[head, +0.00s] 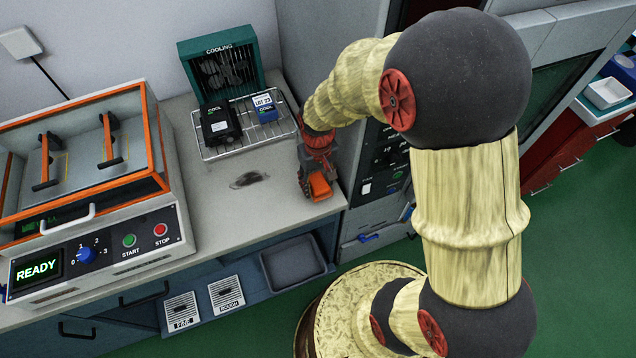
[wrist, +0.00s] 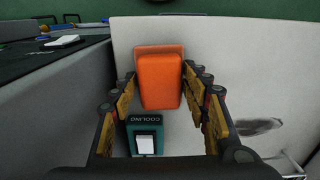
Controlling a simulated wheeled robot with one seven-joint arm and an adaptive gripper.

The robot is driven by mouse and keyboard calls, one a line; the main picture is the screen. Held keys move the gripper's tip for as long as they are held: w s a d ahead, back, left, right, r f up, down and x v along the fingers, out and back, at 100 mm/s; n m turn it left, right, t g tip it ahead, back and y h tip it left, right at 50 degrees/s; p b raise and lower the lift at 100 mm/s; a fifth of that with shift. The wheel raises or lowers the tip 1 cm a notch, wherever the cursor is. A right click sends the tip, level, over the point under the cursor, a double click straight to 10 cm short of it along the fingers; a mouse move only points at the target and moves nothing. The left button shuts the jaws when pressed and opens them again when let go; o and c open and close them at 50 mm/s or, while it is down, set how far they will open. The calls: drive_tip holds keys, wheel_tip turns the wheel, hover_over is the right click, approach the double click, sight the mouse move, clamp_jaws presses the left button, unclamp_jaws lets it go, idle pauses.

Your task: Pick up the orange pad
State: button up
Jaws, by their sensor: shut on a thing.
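The orange pad (wrist: 160,80) is a rounded block between the two fingers of my gripper (wrist: 163,85) in the wrist view. My gripper is shut on its sides. In the head view my gripper (head: 318,178) points down at the right end of the grey counter, and the pad (head: 320,186) shows as an orange patch at its fingertips. I cannot tell whether the pad touches the counter.
A wire rack (head: 230,147) with a black box (head: 219,124) and blue box (head: 264,108) stands before a teal fan (head: 224,70). An orange-framed machine (head: 100,235) is left.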

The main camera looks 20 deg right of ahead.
wheel_tip(320, 180, up, 3)
drive_tip(key=shift+f+p, duration=0.15)
drive_tip(key=shift+p, duration=0.25)
drive_tip(key=s+r, duration=0.1)
drive_tip(key=s+r+p, duration=0.1)
drive_tip(key=r, duration=0.1)
drive_tip(key=s+a+r+p, duration=0.1)
drive_tip(key=s+r, duration=0.1)
drive_tip(key=shift+s, duration=0.1)
drive_tip(key=s+a+r+p, duration=0.1)
drive_tip(key=s+r+p, duration=0.2)
drive_tip(key=s, duration=0.6)
drive_tip(key=shift+s+a+r, duration=0.3)
drive_tip(key=shift+s+r, duration=0.05)
drive_tip(key=shift+r, duration=0.3)
drive_tip(key=o, duration=0.4)
drive_tip(key=c, duration=0.4)
drive_tip(key=shift+c, duration=0.4)
